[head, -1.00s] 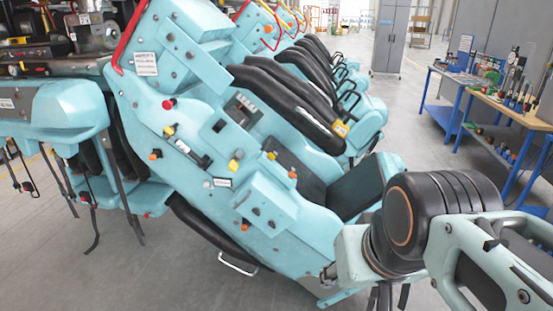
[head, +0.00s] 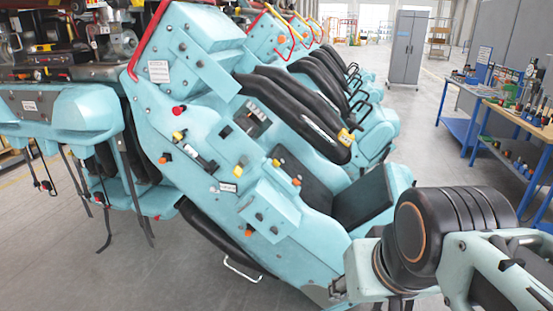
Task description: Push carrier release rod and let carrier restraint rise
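The teal coaster carrier (head: 215,120) fills the middle of the head view, tilted, with its side panel facing me. A black padded restraint (head: 290,112) slants across its seat, apart from the black seat cushion (head: 362,196). The side panel carries a red knob (head: 178,111), a yellow knob (head: 178,135), an orange knob (head: 164,158) and several more fittings. I cannot tell which of them, if any, is the release rod. My arm enters at the lower right, close in front of the carrier's lower end. My gripper is not in view.
More carriers with black restraints stand in a row behind. Blue-legged workbenches (head: 520,118) with tools stand at right, and a grey cabinet (head: 408,48) at the back. Dark straps (head: 105,225) hang at left. The floor between carriers and benches (head: 420,130) is clear.

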